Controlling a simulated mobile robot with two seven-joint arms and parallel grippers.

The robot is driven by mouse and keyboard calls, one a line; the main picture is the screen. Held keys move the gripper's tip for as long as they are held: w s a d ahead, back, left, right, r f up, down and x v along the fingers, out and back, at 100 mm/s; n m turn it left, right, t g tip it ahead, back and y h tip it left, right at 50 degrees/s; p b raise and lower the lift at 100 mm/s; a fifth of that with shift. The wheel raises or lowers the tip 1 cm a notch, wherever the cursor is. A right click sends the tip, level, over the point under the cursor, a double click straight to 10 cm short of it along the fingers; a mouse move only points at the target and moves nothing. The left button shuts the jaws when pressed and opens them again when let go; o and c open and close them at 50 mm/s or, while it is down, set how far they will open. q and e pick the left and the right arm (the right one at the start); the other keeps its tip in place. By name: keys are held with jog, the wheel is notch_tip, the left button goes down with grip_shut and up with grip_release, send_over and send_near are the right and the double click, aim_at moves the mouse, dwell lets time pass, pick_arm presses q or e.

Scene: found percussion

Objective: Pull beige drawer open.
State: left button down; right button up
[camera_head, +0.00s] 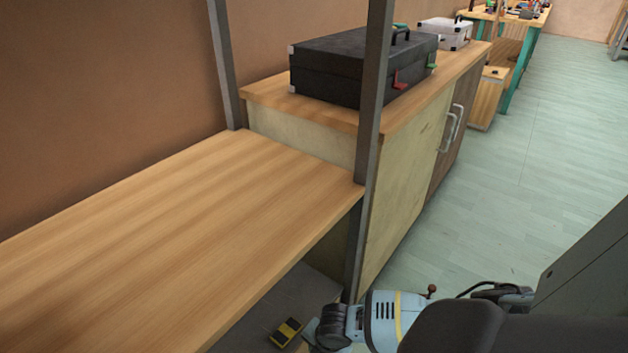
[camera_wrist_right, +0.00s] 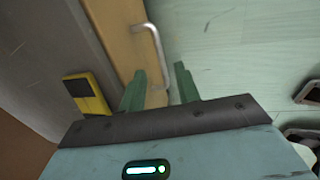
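In the right wrist view, a tan-beige front (camera_wrist_right: 112,35), likely the drawer, carries a pale metal bar handle (camera_wrist_right: 156,46). My right gripper (camera_wrist_right: 160,78) has its two green fingers apart. The lower end of the handle shows between the fingertips in the picture; I cannot tell whether they touch it. In the head view, my blue arm at the bottom centre hides that area, and the drawer front cannot be made out there. My left gripper is in neither view.
A yellow-and-black device (camera_head: 287,332) lies on a dark lower surface beneath the wooden shelf (camera_head: 170,220). A metal post (camera_head: 372,100) stands at its corner. A cabinet (camera_head: 400,190) bears a black case (camera_head: 345,75). The greenish floor (camera_head: 510,190) at right is clear.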

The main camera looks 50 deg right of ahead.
jog(key=shift+w+f+b, duration=0.2)
jog(key=shift+f+b, duration=0.3)
jog(key=shift+f, duration=0.5)
jog(key=shift+w+f+b, duration=0.25)
jog(key=shift+f+b, duration=0.25)
jog(key=shift+f, duration=0.55)
jog(key=shift+w+f+b, duration=0.2)
jog(key=shift+f+b, duration=0.3)
jog(key=shift+f, duration=0.5)
jog(key=c, duration=0.6)
grip_shut()
